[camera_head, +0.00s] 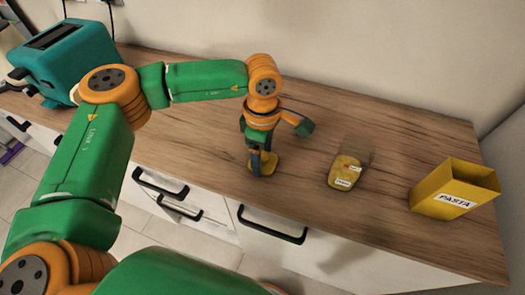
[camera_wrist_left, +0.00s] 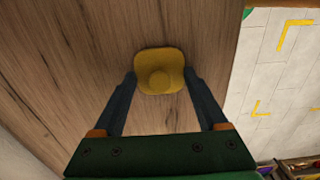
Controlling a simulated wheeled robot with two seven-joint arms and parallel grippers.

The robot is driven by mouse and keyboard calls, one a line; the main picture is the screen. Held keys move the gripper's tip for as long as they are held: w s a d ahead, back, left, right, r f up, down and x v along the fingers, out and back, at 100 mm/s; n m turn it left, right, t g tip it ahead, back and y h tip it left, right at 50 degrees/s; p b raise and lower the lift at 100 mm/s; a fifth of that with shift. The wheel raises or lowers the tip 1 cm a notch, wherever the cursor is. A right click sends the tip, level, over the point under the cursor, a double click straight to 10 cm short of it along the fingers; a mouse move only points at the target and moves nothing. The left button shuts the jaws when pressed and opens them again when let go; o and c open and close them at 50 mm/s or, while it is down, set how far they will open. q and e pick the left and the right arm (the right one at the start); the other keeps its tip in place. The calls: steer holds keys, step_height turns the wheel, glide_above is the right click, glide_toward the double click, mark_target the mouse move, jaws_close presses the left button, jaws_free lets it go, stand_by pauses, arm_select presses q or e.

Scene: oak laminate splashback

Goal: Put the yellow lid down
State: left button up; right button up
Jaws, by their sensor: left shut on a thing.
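The yellow lid (camera_head: 267,165) is a rounded square with a round knob, near the front edge of the wooden counter. In the left wrist view the lid (camera_wrist_left: 160,57) lies flat beyond my fingertips, with its knob between them. My left gripper (camera_head: 257,166) points down and is shut on the lid; in the wrist view the gripper (camera_wrist_left: 159,80) has one finger on each side of the knob. The lid is at or very close to the counter top; I cannot tell if it touches. My right gripper is not in view.
A clear container with yellow contents and labels (camera_head: 344,174) stands right of the lid. An open yellow PASTA box (camera_head: 447,203) stands at the far right. A teal toaster (camera_head: 70,60) is at the back left. The counter (camera_head: 400,130) is bare behind the container.

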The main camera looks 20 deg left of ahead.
mark_target(263, 155)
arm_select(q)
steer(key=shift+f, duration=0.2)
steer(key=o, duration=1.2)
steer(key=shift+o, duration=0.2)
steer(key=shift+r, duration=0.45)
step_height(263, 155, up, 12)
steer(key=b, duration=0.1)
steer(key=shift+f, duration=0.2)
